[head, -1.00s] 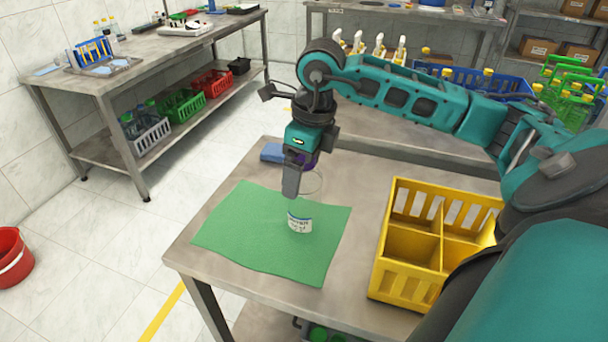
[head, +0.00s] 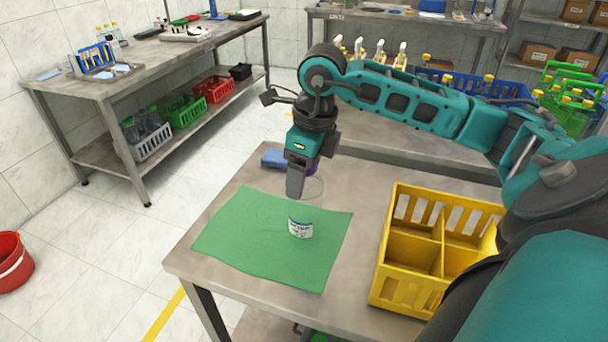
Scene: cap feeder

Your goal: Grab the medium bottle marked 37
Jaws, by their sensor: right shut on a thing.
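A white label (head: 300,228) with dark print shows low over the green mat (head: 250,258). It appears to belong to a clear bottle, whose see-through body is hard to make out; the number is too small to read. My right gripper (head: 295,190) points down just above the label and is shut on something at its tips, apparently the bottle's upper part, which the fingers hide. I cannot tell whether the bottle touches the mat. My left gripper is not in view.
A yellow divided crate (head: 383,275) stands at the right of the table. A blue item (head: 273,158) and something purple (head: 312,164) lie behind my right gripper. The table's front edge is close to the mat. A side bench with coloured baskets stands at the left.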

